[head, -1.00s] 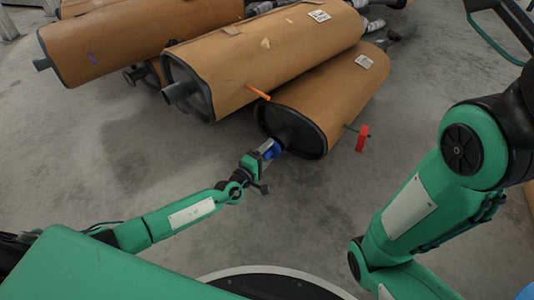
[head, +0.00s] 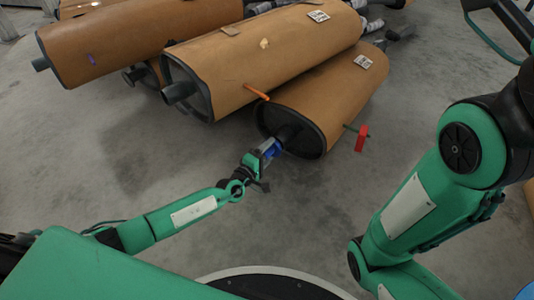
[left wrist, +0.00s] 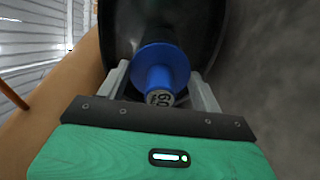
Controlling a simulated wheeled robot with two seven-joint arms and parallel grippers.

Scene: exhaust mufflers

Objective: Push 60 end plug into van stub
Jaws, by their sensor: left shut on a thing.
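The blue end plug (left wrist: 160,68) shows in the left wrist view, with a wide blue flange and a grey end face marked 60. My left gripper (left wrist: 163,85) is shut on it, one finger on each side. In the head view my left gripper (head: 267,152) holds the blue plug at the stub (head: 286,136) of the lower right muffler (head: 325,100). The flange faces the dark muffler end; how far the plug sits in the stub is hidden. My right arm is at the right, but its gripper is out of view.
Another wrapped muffler (head: 265,55) lies against the lower right one, with an orange piece (head: 257,92) between them. A further muffler (head: 130,45) lies at the upper left. A red tag (head: 361,138) hangs at the right. The concrete floor in front is clear.

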